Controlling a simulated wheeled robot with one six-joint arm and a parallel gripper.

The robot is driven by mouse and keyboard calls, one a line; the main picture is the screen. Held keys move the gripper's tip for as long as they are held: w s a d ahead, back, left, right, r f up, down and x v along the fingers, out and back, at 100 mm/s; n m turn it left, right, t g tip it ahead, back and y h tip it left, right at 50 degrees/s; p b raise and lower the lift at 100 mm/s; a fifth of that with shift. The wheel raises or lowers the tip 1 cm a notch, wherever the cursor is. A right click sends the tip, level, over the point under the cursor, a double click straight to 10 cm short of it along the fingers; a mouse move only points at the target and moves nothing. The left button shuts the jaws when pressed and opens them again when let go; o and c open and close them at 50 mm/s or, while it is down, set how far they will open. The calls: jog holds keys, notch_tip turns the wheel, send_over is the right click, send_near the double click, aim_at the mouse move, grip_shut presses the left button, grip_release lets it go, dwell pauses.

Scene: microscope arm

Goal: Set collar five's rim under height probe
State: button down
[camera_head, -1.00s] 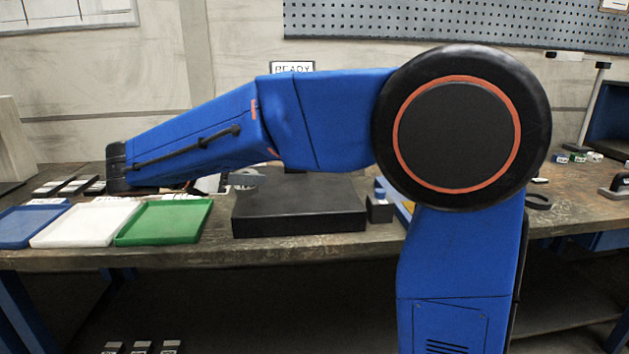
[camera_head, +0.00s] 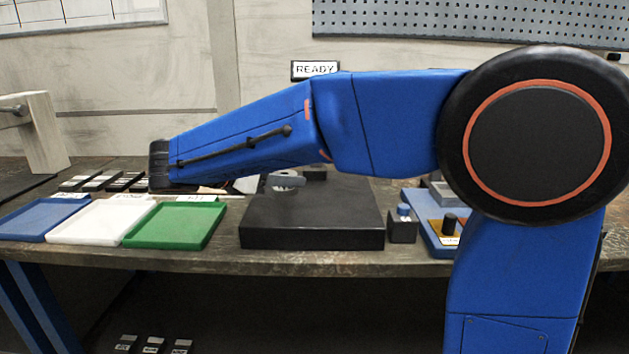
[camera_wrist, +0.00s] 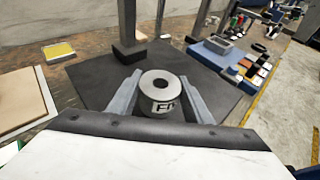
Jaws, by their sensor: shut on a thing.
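Collar five (camera_wrist: 164,92), a short grey metal ring with a round hole and a partly hidden label, sits between the fingers of my gripper (camera_wrist: 162,80) in the wrist view. The fingers are shut on its sides. In the head view the collar (camera_head: 283,189) shows low over the black plate (camera_head: 312,238), partly covered; I cannot tell whether it touches the plate. In the wrist view a dark post with a block-like foot (camera_wrist: 130,52) stands on the plate beyond the collar. It may belong to the height probe; the probe tip is not identifiable.
Blue (camera_head: 40,232), white (camera_head: 100,236) and green (camera_head: 172,240) trays lie left of the plate. A small dark block with a blue top (camera_head: 403,229) and a blue fixture tray (camera_head: 432,238) stand to its right. A READY sign (camera_head: 315,69) shows behind my arm.

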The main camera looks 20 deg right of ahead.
send_over(314, 193)
jog(key=shift+s+a, duration=0.2)
jog(key=shift+w+d+f, duration=0.1)
jog(key=shift+d+f, duration=0.05)
jog(key=shift+d, duration=0.05)
jog(key=shift+f, duration=1.6)
jog(key=shift+f, duration=0.15)
jog(key=c, duration=0.9)
grip_release()
jog(key=shift+a+r, duration=0.2)
jog(key=shift+a, duration=0.05)
jog(key=v, duration=1.1)
jog(key=shift+s+a+r, duration=0.1)
jog(key=shift+s+a, duration=0.15)
